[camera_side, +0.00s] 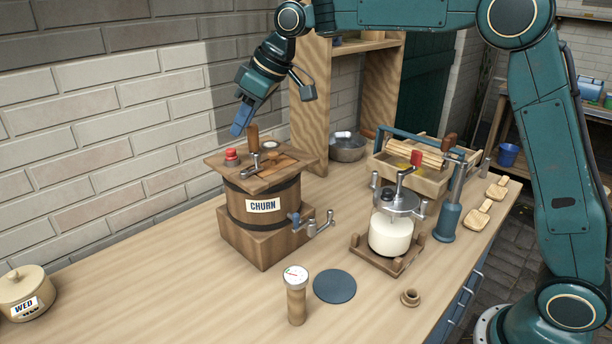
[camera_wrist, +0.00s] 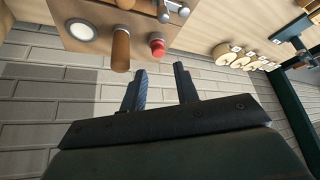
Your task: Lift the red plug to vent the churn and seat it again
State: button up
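The red plug (camera_side: 231,155) sits in the wooden top board (camera_side: 222,167) of the churn (camera_side: 262,207), at its left end. The plug also shows in the wrist view (camera_wrist: 157,47), beyond my fingertips and between them in the picture. My gripper (camera_side: 238,130) is above the churn top, tilted down to the left, clear of the plug. In the wrist view my gripper (camera_wrist: 160,69) has its two fingers apart with nothing between them. The plug's lower part is hidden in the board.
A wooden handle (camera_side: 252,138) stands close beside the plug, with a metal crank (camera_side: 256,162) by it. The brick wall (camera_side: 110,130) is close behind. A glass jar with a red-handled crank (camera_side: 391,234) and a wooden-handled gauge (camera_side: 296,296) stand in front.

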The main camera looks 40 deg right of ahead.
aim_at(231, 150)
jog(key=shift+w+a+f, duration=0.15)
jog(key=shift+w+f, duration=0.1)
jog(key=shift+f, duration=0.3)
jog(key=shift+x, duration=2.6)
jog(key=shift+s, duration=0.1)
grip_shut()
